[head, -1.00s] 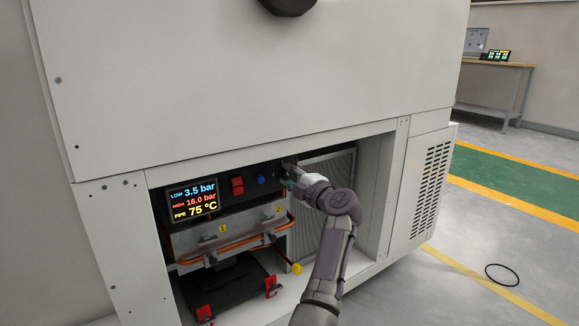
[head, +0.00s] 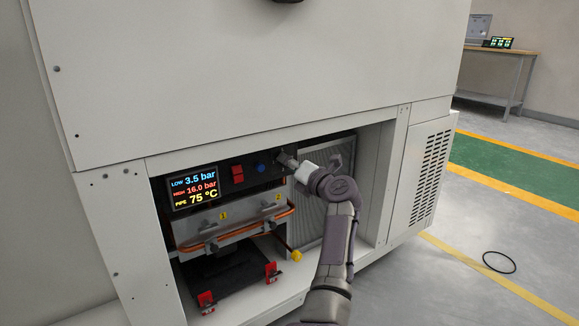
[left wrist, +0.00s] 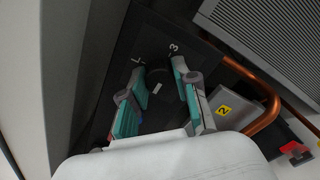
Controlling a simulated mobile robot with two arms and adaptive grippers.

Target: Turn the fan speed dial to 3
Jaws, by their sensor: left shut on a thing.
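The fan speed dial (left wrist: 157,74) is a dark round knob on a black panel in the left wrist view. A "3" and another mark that looks like an "L" stand beside it on the panel. A short white mark shows between the fingers; I cannot tell which setting it points at. My left gripper (left wrist: 158,84) has its teal-padded fingers on either side of the dial, shut on it. In the head view the left gripper (head: 284,159) is at the right end of the control panel and hides the dial.
The panel carries a display (head: 192,189), a red switch (head: 237,174) and a blue button (head: 261,168). Below are a copper pipe (head: 235,234), a yellow knob (head: 296,256) and red clips (head: 271,271). The cabinet opening frames the arm; a grille (head: 325,190) lies right.

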